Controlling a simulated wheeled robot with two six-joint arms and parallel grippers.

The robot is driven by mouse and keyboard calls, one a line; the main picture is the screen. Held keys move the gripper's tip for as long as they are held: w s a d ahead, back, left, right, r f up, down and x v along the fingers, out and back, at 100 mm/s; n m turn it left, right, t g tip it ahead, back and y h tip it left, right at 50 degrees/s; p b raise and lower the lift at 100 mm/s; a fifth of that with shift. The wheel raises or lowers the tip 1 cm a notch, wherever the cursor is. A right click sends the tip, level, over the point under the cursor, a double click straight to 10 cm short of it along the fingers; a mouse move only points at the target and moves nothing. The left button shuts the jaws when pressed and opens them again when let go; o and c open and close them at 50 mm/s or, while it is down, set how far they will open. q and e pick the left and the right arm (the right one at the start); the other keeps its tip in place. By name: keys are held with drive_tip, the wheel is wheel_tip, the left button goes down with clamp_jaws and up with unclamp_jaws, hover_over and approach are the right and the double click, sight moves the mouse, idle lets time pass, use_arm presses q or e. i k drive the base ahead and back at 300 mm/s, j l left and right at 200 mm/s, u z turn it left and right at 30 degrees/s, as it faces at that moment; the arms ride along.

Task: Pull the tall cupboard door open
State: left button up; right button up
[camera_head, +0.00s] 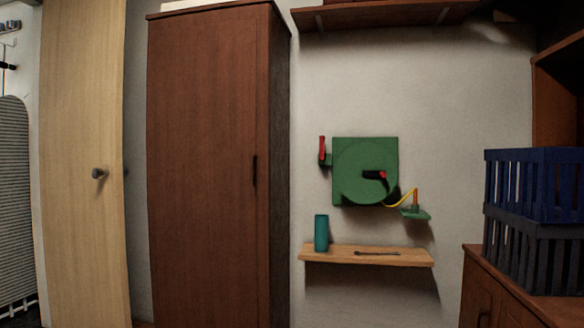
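The tall cupboard (205,170) is dark reddish-brown wood and stands left of the middle of the head view. Its door is shut and looks flush with the frame. A dark vertical handle (254,170) sits near the door's right edge, at about mid height. The cupboard's lower end is cut off by the bottom of the picture. Neither of my grippers shows in this view.
A light wooden door (82,200) with a round knob stands left of the cupboard. A wall shelf (340,256) with a teal cylinder (321,233) is to the right, under a green reel (365,171). Blue crates (535,185) sit on a low cabinet at far right.

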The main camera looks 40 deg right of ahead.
sight(208, 83)
drive_tip(key=i+l+z, duration=0.1)
drive_tip(key=z, duration=0.3)
drive_tip(key=i+z, duration=0.15)
drive_tip(key=z, duration=0.25)
drive_tip(key=i+z, duration=0.1)
drive_tip(key=z, duration=0.3)
drive_tip(key=i+z, duration=0.15)
drive_tip(key=z, duration=0.25)
